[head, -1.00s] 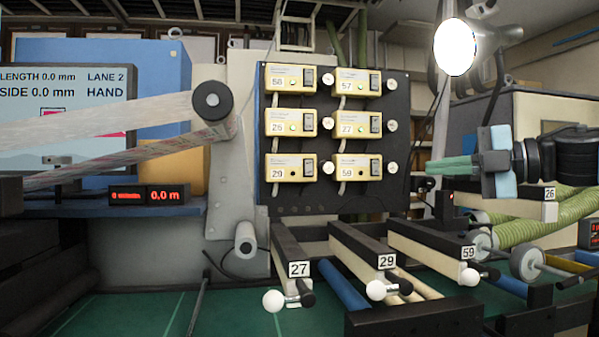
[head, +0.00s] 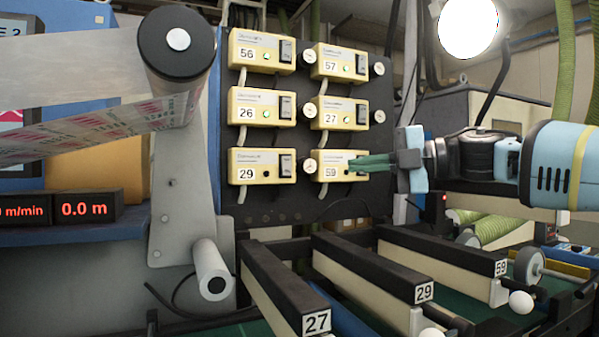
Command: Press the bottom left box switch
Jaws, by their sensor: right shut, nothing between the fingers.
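The bottom left yellow box (head: 247,167), labelled 29, sits on the black panel. Its dark rocker switch (head: 286,165) is on its right side, with a white knob beside it. My right gripper (head: 352,164) comes in from the right with its green fingers shut and empty, pointing left. In the picture its fingertips overlap the bottom right box (head: 328,170), labelled 59, and hide that box's switch. I cannot tell whether they touch it. The fingertips are apart from the box 29 switch, to its right. My left gripper is not in view.
Boxes 56 (head: 262,52), 57 (head: 340,63), 26 (head: 261,106) and 27 (head: 341,113) are above. A roller (head: 177,42) with a printed web stands left of the panel. Below are arms marked 27, 29 and 59. A lamp (head: 468,27) hangs at upper right.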

